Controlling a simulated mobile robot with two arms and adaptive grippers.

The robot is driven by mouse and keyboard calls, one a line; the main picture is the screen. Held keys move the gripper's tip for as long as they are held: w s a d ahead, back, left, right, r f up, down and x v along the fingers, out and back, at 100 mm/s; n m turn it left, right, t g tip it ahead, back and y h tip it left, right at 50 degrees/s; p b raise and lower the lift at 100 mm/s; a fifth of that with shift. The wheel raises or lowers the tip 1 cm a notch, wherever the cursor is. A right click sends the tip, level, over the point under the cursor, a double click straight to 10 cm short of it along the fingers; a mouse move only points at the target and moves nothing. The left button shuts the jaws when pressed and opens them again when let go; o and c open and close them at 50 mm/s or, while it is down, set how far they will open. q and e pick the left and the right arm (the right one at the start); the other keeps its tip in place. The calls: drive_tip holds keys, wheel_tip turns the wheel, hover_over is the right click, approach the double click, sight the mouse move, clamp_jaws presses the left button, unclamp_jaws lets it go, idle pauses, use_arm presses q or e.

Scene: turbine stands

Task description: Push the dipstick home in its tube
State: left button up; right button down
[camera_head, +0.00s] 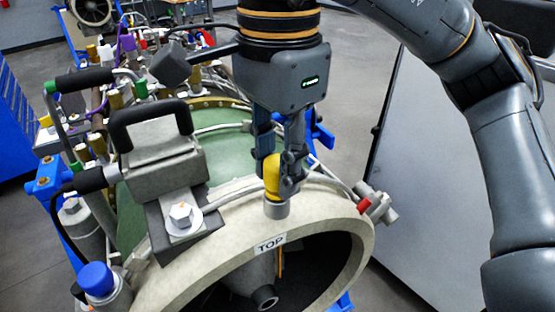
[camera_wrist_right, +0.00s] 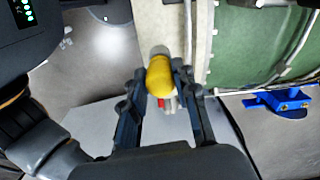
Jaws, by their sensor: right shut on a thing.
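The dipstick's yellow handle (camera_head: 271,172) is at the top of the turbine's pale front ring, directly above a short grey tube (camera_head: 276,208). My right gripper (camera_head: 279,180) points down and is shut on the yellow handle. In the right wrist view the yellow handle (camera_wrist_right: 160,77) sits between the two fingertips of the right gripper (camera_wrist_right: 159,78), with the tube's grey rim just beyond it. The handle appears at or very close to the tube's mouth; whether it is fully seated I cannot tell. The dipstick's rod is hidden. My left gripper is not in view.
The ring (camera_head: 338,205) carries a "TOP" label. A grey box with a black handle (camera_head: 152,113) stands close to the left of my gripper. A red-marked fitting (camera_head: 364,205) is to the right. A blue-capped cylinder (camera_head: 97,280) is at lower left.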

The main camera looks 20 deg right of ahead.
drive_tip(key=shift+s+f, duration=0.1)
drive_tip(key=shift+f, duration=0.45)
drive_tip(key=c, duration=1.1)
unclamp_jaws()
drive_tip(key=o, duration=0.3)
drive_tip(key=shift+r, duration=0.15)
drive_tip(key=shift+r, duration=0.15)
wheel_tip(320, 180, up, 7)
drive_tip(key=p, duration=0.6)
drive_tip(key=shift+p, duration=0.3)
